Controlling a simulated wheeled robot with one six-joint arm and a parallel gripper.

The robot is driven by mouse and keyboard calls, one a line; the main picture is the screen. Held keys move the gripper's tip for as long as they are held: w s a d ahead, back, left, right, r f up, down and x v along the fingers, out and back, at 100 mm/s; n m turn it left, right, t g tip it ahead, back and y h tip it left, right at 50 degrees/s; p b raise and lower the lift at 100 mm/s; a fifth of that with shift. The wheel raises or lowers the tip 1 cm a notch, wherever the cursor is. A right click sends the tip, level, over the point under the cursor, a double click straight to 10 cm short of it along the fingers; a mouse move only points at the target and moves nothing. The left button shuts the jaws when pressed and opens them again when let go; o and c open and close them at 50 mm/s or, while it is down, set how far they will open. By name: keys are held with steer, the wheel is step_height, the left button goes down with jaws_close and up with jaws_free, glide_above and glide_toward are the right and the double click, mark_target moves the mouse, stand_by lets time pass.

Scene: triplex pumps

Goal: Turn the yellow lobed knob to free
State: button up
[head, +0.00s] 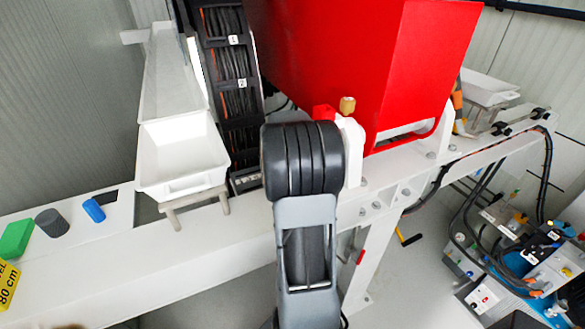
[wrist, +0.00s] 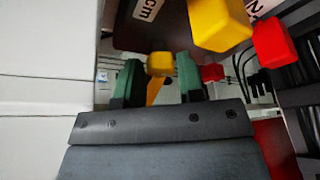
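In the wrist view my gripper (wrist: 160,78) is open, its two green fingers apart. A small yellow knob-like piece (wrist: 160,63) shows between and beyond the fingertips, with a yellow strip below it. I cannot tell whether it touches a finger or how its lobes are turned. A larger yellow block-shaped piece (wrist: 220,22) is nearer the camera at upper right. In the head view a tan-yellow knob (head: 347,105) stands beside a red piece (head: 323,112), just above my arm's dark joint. My gripper is hidden there behind my arm.
In the wrist view a red block (wrist: 273,41) and a smaller red piece (wrist: 212,72) are right of the fingers. In the head view, a big red housing (head: 430,60) stands behind my arm. White trays (head: 183,155) are left; hoses and machinery (head: 520,250) lie right.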

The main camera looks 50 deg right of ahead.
steer(key=o, duration=0.3)
steer(key=b+v, duration=0.1)
steer(key=v, duration=1.3)
steer(key=shift+f, duration=0.1)
